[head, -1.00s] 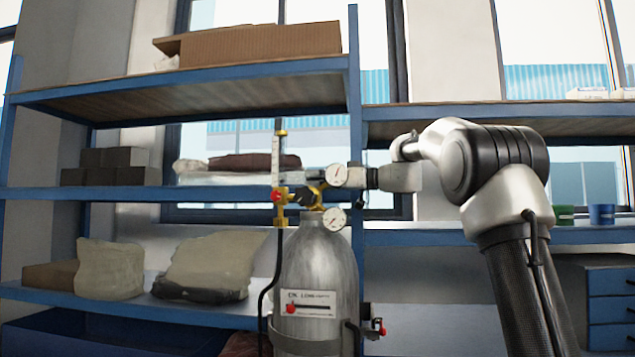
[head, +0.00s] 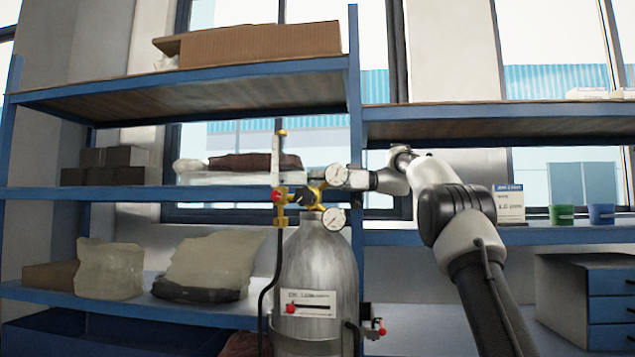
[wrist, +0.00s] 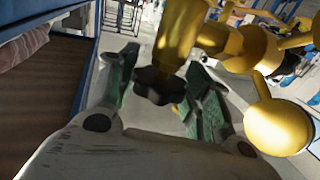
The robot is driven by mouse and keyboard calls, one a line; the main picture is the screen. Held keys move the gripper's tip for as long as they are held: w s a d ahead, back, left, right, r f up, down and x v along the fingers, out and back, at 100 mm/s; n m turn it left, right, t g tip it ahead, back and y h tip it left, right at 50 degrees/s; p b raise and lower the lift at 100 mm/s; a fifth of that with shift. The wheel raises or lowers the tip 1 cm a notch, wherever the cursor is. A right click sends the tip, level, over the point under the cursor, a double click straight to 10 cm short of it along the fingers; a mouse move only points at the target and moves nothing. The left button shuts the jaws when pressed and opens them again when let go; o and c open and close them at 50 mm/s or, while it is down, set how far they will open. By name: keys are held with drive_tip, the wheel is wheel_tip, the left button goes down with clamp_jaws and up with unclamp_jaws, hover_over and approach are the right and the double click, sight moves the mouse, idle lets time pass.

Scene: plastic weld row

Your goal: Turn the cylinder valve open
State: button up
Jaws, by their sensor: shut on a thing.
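The grey gas cylinder (head: 318,262) stands upright in front of the shelving. A brass regulator with two round dial gauges (head: 335,218) and a flow tube (head: 279,165) sits on its top. In the wrist view, the black lobed valve knob (wrist: 152,84) lies between the green-padded fingers of my gripper (wrist: 160,88), below a brass body (wrist: 180,35). The fingers are shut on the knob. In the head view, my gripper (head: 358,180) reaches in from the right at the cylinder's top, and a gauge partly hides its fingertips. The knob's turned angle cannot be told.
Blue shelving (head: 120,193) stands close behind, with filled bags (head: 215,262) and cardboard boxes (head: 250,45). A black hose (head: 265,305) hangs left of the cylinder. Green (head: 562,215) and blue tubs (head: 601,214) stand on the right shelf.

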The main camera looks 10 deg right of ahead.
drive_tip(key=o, duration=1)
drive_tip(key=shift+o, duration=0.2)
drive_tip(key=d, duration=1.2)
drive_tip(key=shift+s, duration=0.35)
